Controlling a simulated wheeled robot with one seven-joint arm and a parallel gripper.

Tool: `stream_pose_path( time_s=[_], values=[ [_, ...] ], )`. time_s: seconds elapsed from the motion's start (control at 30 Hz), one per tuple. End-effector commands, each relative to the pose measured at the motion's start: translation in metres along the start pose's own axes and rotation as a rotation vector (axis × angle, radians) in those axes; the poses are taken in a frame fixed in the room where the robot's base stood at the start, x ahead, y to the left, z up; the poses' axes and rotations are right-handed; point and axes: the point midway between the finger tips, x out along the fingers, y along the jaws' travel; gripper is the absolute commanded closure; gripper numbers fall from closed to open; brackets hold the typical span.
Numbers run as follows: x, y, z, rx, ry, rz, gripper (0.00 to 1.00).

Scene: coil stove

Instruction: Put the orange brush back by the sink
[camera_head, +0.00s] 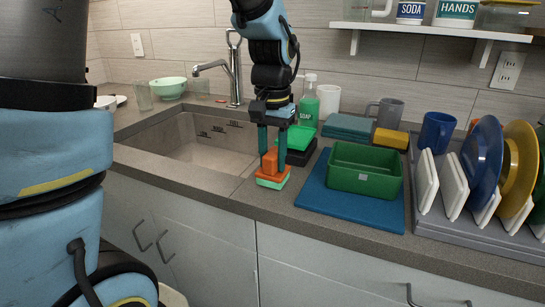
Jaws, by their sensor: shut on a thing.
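The orange brush (270,161) has an orange grip and a pale green underside. It is upright at the counter's front strip, just right of the sink (208,132). My gripper (272,152) points down from above, its two teal fingers shut on either side of the brush's grip. The underside is at or very near the counter top; I cannot tell if it touches. Just behind it is a black holder (303,153) with a bright green piece (297,138) on it, partly hidden by my gripper.
Right of the brush, a green bin (365,168) stands on a blue mat (330,203). A green soap bottle (308,107), white cup (329,100), folded teal cloths (347,127) and yellow sponge (390,138) stand behind. The faucet (236,75) rises behind the sink. A dish rack (440,228) fills the right.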

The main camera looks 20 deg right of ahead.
Motion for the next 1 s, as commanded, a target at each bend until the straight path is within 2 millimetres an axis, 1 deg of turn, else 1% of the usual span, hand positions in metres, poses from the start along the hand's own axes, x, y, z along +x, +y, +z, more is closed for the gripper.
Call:
stream_pose_path(
  time_s=[0.37,0.4,0.6,0.67,0.9,1.0],
  values=[
    [0.0054,0.0000,-0.0001,0.000,0.001,0.000,1.00],
    [0.0059,0.0000,-0.0001,0.000,0.001,0.000,0.62],
    [0.0050,0.0000,-0.0001,0.000,0.001,0.000,0.40],
    [0.0050,0.0000,-0.0001,0.000,0.001,0.000,0.33],
    [0.0042,0.0000,-0.0002,0.000,0.001,0.000,0.33],
    [-0.0012,0.0000,-0.0006,0.000,0.003,0.000,0.33]
  ],
)
